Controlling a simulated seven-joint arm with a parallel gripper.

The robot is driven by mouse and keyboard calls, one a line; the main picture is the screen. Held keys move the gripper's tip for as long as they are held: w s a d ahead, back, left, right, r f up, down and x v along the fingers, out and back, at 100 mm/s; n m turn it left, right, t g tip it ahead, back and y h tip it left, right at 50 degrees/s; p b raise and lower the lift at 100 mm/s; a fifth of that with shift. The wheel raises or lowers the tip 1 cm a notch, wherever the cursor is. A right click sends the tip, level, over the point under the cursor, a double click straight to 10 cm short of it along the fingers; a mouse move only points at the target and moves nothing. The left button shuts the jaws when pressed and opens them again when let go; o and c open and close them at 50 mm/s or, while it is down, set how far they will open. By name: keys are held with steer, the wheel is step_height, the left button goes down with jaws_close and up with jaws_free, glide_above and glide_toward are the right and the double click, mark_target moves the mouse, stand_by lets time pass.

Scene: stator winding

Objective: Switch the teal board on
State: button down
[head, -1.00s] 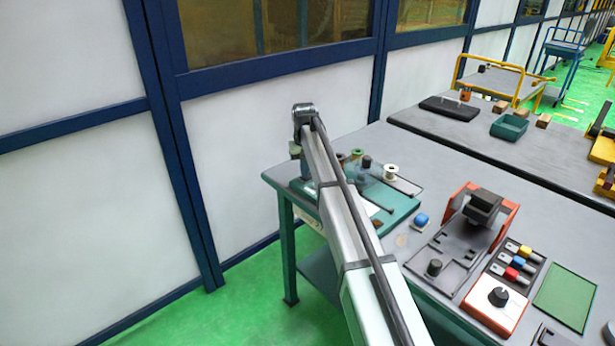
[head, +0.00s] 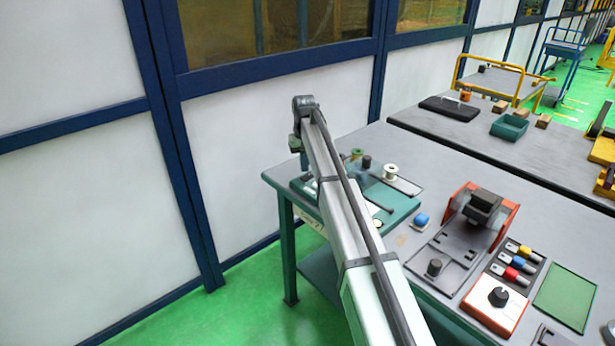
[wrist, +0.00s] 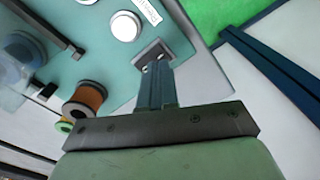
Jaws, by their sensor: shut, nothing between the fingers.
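The teal board (head: 401,208) lies on the near left end of the grey table, partly covered by my arm. In the wrist view the teal board (wrist: 110,62) fills the upper left. A small grey plate (wrist: 144,53) with small light round spots sits at its edge, next to a white round disc (wrist: 125,26) and a printed label (wrist: 148,10). My gripper (wrist: 154,68) is shut and empty. Its fingertips overlap the grey plate in view; I cannot tell if they touch it. Any lever there is hidden behind the fingers. In the head view my gripper (head: 304,163) hangs over the board's left end.
A copper-coloured spool (wrist: 88,98) and a green-yellow one (wrist: 64,126) stand left of the fingers. A white spool (head: 390,172) and a black rod (wrist: 52,26) are on the board. A blue cap (head: 421,220) and an orange fixture (head: 503,222) stand to the right.

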mark_target(305, 178)
steer(key=shift+r, duration=2.1)
steer(key=s+a+f+n+t, duration=0.1)
steer(key=s+a+f+n, duration=0.1)
steer(key=a+f, duration=0.6)
steer(key=s+a+f+n+t, duration=0.15)
steer(key=a+f, duration=0.35)
steer(key=f, duration=0.7)
steer(key=s+d+f+g, duration=0.1)
steer(key=s+d+f, duration=0.25)
steer(key=f, duration=0.35)
steer(key=s+d+f+m+g+h, duration=0.1)
steer(key=s+d+f+m+g, duration=0.25)
steer(key=s+d+f, duration=1.85)
steer(key=s+d+f+m+g, duration=0.1)
steer(key=s+d+f, duration=0.1)
steer(key=s, duration=1)
steer(key=s+d+f+m+g, duration=0.1)
steer(key=s+d, duration=0.4)
steer(key=s, duration=0.7)
steer(key=s+d+f+m+g+y, duration=0.1)
steer(key=s+d+f, duration=0.3)
steer(key=s, duration=0.8)
steer(key=shift+d+f+g, duration=0.25)
steer(key=shift+f+g, duration=0.2)
steer(key=shift+g, duration=0.45)
